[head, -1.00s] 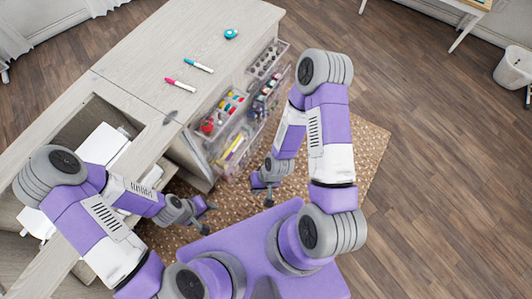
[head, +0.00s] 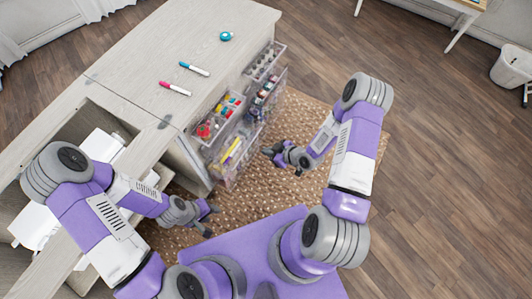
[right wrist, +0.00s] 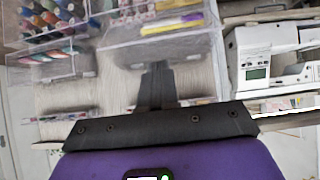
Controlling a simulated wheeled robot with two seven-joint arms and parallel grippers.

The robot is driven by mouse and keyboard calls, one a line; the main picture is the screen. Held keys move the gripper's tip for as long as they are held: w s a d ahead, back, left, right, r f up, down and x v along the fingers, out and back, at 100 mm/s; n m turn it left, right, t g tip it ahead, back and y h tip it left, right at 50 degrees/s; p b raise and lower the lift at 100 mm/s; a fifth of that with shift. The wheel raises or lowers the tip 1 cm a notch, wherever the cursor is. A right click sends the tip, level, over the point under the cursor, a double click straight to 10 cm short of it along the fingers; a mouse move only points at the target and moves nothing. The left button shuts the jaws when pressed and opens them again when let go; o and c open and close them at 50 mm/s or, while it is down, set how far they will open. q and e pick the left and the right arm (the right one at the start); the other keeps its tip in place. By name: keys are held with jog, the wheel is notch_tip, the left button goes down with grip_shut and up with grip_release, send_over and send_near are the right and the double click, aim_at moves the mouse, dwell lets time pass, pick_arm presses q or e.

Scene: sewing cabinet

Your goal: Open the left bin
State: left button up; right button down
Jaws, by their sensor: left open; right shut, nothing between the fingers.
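The clear bins are on the cabinet's front, in the head view. The left-hand ones are an upper bin with red and colored items (head: 206,131) and a lower bin with yellow items (head: 231,153). The yellow and purple items also show through clear plastic at the top of the right wrist view (right wrist: 170,22). My right gripper (head: 268,153) is shut and empty, in front of the bins and apart from them in the head view. Its dark fingers (right wrist: 155,82) point toward the clear bins. My left gripper (head: 214,222) is open and empty, over the rug below the bins.
The cabinet top (head: 185,45) holds two markers (head: 175,88) and a teal round item (head: 226,36). More clear bins (head: 264,62) with spools are farther along. A white sewing machine (right wrist: 258,65) is at right in the wrist view. The rug (head: 300,115) is clear.

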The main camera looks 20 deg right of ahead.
jog(key=w+a+f+b, duration=0.4)
jog(key=w+f, duration=0.1)
jog(key=f, duration=0.4)
jog(key=f, duration=0.2)
jog(key=s+d+f, duration=0.1)
dwell(0.4)
jog(key=shift+r, duration=0.15)
